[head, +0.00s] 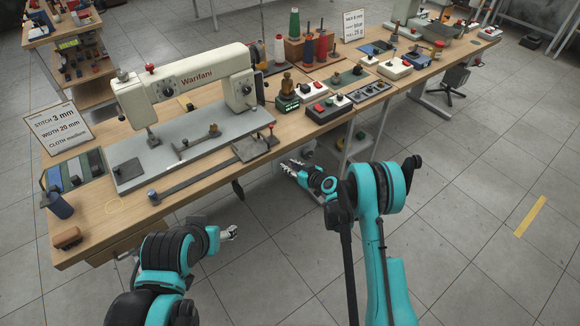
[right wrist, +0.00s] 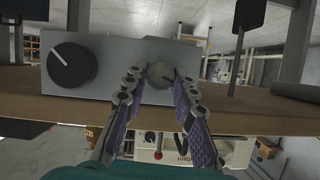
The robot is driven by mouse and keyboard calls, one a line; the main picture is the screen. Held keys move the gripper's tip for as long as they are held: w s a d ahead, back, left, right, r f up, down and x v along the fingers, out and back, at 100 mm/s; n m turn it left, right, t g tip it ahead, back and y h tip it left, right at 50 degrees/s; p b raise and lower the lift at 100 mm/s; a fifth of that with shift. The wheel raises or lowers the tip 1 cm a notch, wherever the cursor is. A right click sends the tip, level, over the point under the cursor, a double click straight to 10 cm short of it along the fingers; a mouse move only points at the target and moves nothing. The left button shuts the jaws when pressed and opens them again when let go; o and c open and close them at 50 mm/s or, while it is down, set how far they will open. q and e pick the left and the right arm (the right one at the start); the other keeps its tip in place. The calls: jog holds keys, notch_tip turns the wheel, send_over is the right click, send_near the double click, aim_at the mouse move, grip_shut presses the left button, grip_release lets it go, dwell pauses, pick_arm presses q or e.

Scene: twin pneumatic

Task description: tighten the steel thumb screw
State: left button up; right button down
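A round grey metal knob, which looks like the steel thumb screw (right wrist: 159,75), sits on the face of a grey box (right wrist: 110,80) at the table edge in the right wrist view. My right gripper (right wrist: 158,78) has one finger on each side of it, tips at its level. A small gap seems to show, but contact is hard to judge. In the head view, my right gripper (head: 290,165) is just off the table's front edge, and the screw cannot be made out. My left gripper (head: 230,233) is low in front of the table, small and partly hidden by its arm.
A black dial (right wrist: 72,62) is beside the screw on the same box. The wooden table (head: 110,222) carries a sewing machine (head: 185,85) and several tools.

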dwell(0.3)
jog(key=shift+w+d+m+g+y, duration=0.15)
jog(key=shift+m+g+y, duration=0.35)
jog(key=shift+m, duration=0.6)
jog(key=shift+d+f+m+y, duration=0.1)
jog(key=shift+f+m+y, duration=0.05)
jog(key=shift+m+y, duration=0.9)
jog(key=m+y, duration=0.1)
jog(key=m, duration=0.2)
jog(key=shift+w+d+g, duration=0.1)
jog(key=shift+g, duration=0.3)
jog(key=shift+f+m+y, duration=0.2)
jog(key=shift+m+y, duration=0.65)
jog(key=shift+m, duration=0.6)
jog(key=c, duration=1.2)
grip_release()
jog(key=shift+d, duration=0.1)
